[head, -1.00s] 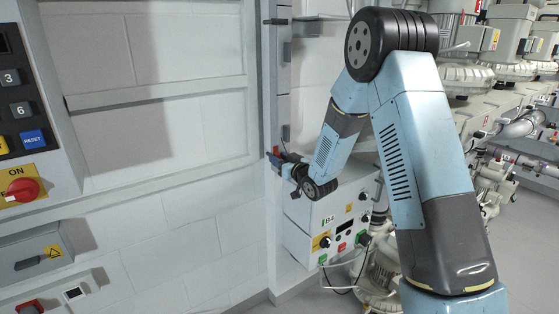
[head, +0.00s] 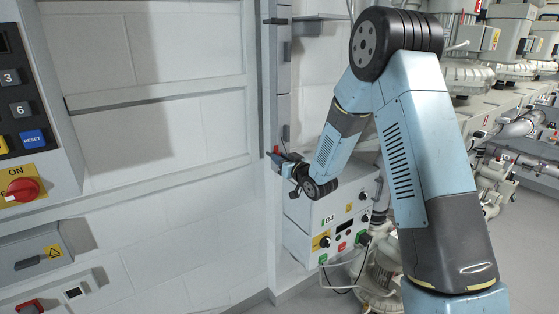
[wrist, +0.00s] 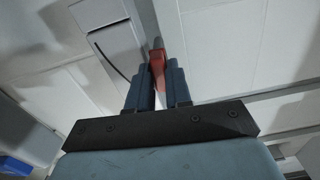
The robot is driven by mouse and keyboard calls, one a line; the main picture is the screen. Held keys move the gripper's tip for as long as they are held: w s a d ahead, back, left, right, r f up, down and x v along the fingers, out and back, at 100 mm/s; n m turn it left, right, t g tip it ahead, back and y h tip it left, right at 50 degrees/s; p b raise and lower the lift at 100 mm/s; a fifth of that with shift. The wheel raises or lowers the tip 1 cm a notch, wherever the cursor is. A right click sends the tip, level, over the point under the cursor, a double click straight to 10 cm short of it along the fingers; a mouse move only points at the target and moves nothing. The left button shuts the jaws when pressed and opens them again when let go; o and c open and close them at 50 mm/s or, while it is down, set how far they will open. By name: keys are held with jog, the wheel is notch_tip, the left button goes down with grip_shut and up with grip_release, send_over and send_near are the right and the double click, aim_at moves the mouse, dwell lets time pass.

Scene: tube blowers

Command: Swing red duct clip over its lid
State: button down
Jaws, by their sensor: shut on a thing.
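The red duct clip (wrist: 157,62) stands between my gripper's blue fingers in the wrist view. My gripper (wrist: 158,78) is shut on it. A grey tip shows just beyond the clip, close to the grey duct (wrist: 112,48). In the head view my gripper (head: 278,158) is at the vertical grey duct (head: 284,78), low on its front. The clip is only a tiny red spot there, mostly hidden by the fingers. How far it lies over its lid cannot be told.
A grey control box (head: 318,215) stands just below and right of my gripper. Dark clips show higher on the duct. A wall panel with a red knob (head: 23,189) is at the left. Machines and pipes fill the right.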

jog(key=shift+w+d+f+m, duration=0.1)
jog(key=shift+d+f+m, duration=0.15)
jog(key=shift+m, duration=2.55)
jog(key=shift+w+d+f+m, duration=0.15)
jog(key=shift+f+m, duration=0.15)
jog(key=shift+m, duration=2.5)
jog(key=shift+w+d+f+m, duration=0.1)
jog(key=shift+d+f+m, duration=0.15)
jog(key=shift+m, duration=2.55)
jog(key=shift+s, duration=0.1)
jog(key=c, duration=1.4)
grip_release()
jog(key=shift+f, duration=0.1)
jog(key=shift+o, duration=1.4)
jog(key=shift+a, duration=0.1)
jog(key=v, duration=1.3)
jog(key=shift+s+d, duration=0.25)
